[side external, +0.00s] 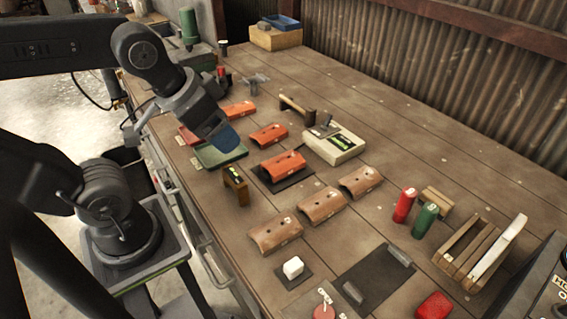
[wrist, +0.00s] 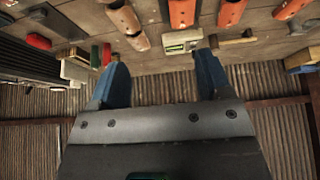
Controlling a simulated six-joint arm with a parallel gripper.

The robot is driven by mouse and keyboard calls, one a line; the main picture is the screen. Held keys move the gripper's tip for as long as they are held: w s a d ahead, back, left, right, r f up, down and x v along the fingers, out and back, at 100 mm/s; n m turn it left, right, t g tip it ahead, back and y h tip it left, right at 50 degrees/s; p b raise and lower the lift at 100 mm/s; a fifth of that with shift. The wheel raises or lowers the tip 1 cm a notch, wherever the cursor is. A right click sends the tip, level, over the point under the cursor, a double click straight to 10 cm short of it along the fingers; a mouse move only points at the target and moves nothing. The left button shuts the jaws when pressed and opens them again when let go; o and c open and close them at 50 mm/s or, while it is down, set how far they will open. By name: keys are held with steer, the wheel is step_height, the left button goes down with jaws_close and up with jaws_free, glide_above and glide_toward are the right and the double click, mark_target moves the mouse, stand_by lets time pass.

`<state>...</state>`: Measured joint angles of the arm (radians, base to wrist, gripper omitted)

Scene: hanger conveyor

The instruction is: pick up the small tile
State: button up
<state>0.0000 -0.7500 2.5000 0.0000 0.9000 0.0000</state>
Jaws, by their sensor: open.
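Several curved tiles lie on the bench in the side external view. An orange tile (side external: 268,135) is right of my gripper, and another orange tile (side external: 239,109) is behind it. A third orange tile (side external: 283,165) lies on a dark mat, and a red one (side external: 188,136) shows partly behind my gripper. Tan tiles (side external: 275,233) lie nearer the camera. I cannot tell surely which is the small tile. My gripper (side external: 222,138) is above the green tray (side external: 209,160), with blue fingers. In the wrist view my gripper (wrist: 162,76) is open and empty.
A cream box (side external: 334,147) and a hammer (side external: 297,108) lie beyond the tiles. A brown block (side external: 236,186) stands near the tray. Red (side external: 405,205) and green cylinders (side external: 425,220) and a wooden rack (side external: 472,253) stand at right.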

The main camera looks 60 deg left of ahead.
steer(key=o, duration=0.3)
steer(key=shift+o, duration=0.2)
steer(key=g, duration=0.6)
glide_above(283, 159)
step_height(283, 159, down, 5)
step_height(283, 159, down, 14)
steer(key=shift+r, duration=0.2)
